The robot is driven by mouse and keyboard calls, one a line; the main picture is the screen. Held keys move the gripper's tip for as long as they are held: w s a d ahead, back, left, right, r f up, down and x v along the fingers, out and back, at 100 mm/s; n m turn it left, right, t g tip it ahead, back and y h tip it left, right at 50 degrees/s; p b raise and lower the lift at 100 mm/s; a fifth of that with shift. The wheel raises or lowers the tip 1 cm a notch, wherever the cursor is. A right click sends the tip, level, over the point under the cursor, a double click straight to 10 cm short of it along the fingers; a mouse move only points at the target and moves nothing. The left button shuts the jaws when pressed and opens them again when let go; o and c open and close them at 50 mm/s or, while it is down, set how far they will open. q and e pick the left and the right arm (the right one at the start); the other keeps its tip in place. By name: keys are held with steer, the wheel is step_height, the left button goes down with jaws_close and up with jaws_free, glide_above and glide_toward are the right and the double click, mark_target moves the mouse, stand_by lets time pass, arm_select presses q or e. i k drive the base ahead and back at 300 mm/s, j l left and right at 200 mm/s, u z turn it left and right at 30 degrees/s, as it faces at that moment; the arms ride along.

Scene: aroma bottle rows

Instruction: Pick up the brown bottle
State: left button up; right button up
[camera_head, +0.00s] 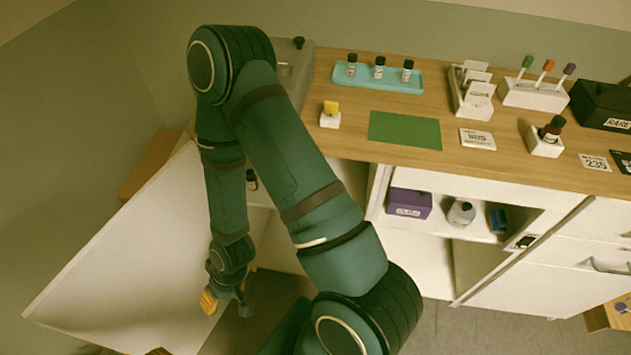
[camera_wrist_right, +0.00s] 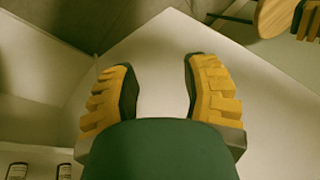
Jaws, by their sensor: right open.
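A dark brown bottle with a black cap (camera_head: 552,128) stands tilted in a white holder (camera_head: 545,147) at the right of the counter. Another dark-capped bottle (camera_head: 251,180) shows in the open cabinet behind my arm; its colour is unclear. In the wrist view, labelled bottles (camera_wrist_right: 17,171) (camera_wrist_right: 65,171) are cut off at the lower left. My right gripper (camera_head: 222,304) is open and empty, low in front of the open white door, apart from the bottles; its yellow fingers (camera_wrist_right: 160,85) show spread in the wrist view. Only a yellow tip of my left gripper (camera_head: 158,351) shows at the bottom edge.
The open cabinet door (camera_head: 120,255) fills the lower left. On the counter are a teal tray (camera_head: 345,79) with 3 small bottles, a green mat (camera_head: 405,130), white holders and a black box (camera_head: 602,105). A shelf holds a purple box (camera_head: 409,202) and a white jar (camera_head: 461,214).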

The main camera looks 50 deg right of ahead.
mark_target(252, 184)
steer(key=z, duration=1.7)
